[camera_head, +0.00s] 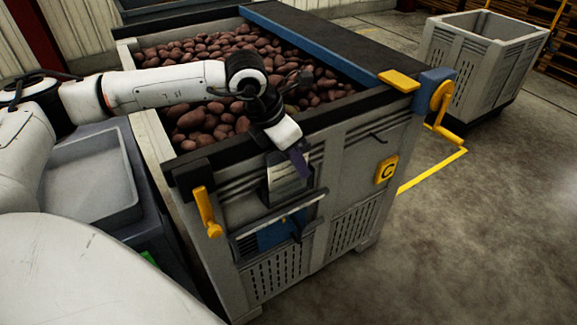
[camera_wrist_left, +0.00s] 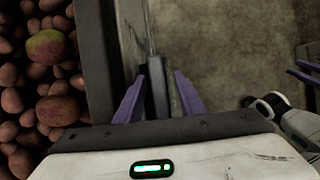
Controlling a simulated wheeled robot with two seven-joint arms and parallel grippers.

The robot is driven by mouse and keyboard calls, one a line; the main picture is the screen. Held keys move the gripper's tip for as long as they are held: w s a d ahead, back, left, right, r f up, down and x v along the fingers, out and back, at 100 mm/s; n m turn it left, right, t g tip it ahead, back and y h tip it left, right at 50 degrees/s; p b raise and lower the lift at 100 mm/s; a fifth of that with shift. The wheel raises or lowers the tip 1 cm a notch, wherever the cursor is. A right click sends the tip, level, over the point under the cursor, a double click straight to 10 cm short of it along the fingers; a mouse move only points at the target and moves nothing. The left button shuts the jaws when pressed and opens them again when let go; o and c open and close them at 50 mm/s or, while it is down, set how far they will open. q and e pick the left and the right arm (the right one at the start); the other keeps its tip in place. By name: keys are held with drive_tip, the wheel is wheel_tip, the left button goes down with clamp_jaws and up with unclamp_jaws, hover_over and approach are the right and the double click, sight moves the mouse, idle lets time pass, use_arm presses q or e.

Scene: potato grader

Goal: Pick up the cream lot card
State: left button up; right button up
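I cannot clearly make out a cream lot card in either view. A pale grey, shiny holder (camera_head: 287,181) is on the front of the potato bin (camera_head: 345,160). My left gripper (camera_head: 299,163) is over the bin's front edge, pointing down just above the holder. In the left wrist view its purple fingers (camera_wrist_left: 157,96) are apart, with a narrow grey upright piece (camera_wrist_left: 158,88) between them; I see no grip on it. My right gripper (camera_wrist_left: 306,73) shows only at the right edge of the left wrist view, its two purple fingers apart and empty.
Potatoes (camera_head: 190,118) fill the bin below my left arm. Yellow handles (camera_head: 207,212) and a yellow "C" plate (camera_head: 386,169) stick out from its front. A blue panel (camera_head: 280,233) sits under the holder. A grey tray (camera_head: 92,180) is at left; open floor lies at right.

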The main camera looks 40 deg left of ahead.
use_arm(q)
clamp_jaws()
drive_tip(key=shift+r, duration=0.1)
